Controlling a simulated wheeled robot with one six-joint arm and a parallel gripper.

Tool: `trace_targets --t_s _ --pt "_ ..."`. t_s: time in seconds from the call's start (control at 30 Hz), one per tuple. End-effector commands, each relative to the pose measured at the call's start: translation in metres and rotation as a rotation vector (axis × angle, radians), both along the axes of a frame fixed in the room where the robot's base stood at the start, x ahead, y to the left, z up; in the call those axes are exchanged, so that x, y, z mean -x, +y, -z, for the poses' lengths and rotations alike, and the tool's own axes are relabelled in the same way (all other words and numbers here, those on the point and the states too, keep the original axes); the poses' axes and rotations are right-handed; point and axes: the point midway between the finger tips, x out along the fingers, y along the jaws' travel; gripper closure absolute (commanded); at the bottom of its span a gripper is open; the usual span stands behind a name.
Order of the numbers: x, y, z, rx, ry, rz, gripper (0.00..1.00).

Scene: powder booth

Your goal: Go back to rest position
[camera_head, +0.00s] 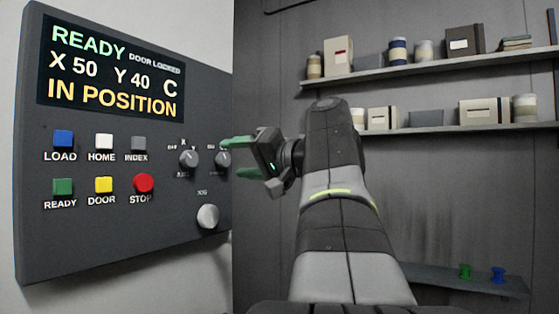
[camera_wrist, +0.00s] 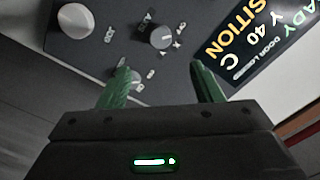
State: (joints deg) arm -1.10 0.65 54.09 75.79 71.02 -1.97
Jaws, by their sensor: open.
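My gripper (camera_head: 243,157) is open, its two green fingers pointing left at the right edge of the dark control panel (camera_head: 80,235). In the wrist view my gripper (camera_wrist: 160,72) faces the panel with nothing held. The right dial (camera_head: 223,158) is close to the fingertips; in the wrist view it is partly hidden beside the left finger. I cannot tell whether a finger touches it. The left dial (camera_head: 188,158) lies farther left and also shows in the wrist view (camera_wrist: 161,37). The display (camera_head: 110,70) reads READY, X 50, Y 40, C, IN POSITION.
The panel also carries a round light knob (camera_head: 207,216) and several coloured buttons, including a red STOP button (camera_head: 144,183). Two wall shelves (camera_head: 440,66) with boxes and jars stand behind. A low ledge (camera_head: 425,273) holds a green spool (camera_head: 465,272) and a blue spool (camera_head: 498,275).

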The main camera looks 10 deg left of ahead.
Motion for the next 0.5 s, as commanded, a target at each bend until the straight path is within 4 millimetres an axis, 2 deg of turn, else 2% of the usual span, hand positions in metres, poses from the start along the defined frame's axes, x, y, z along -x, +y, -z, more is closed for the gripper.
trace_targets --t_s 0.5 --pt "-0.0013 0.0028 0.0 0.0 0.001 -0.001 0.41"
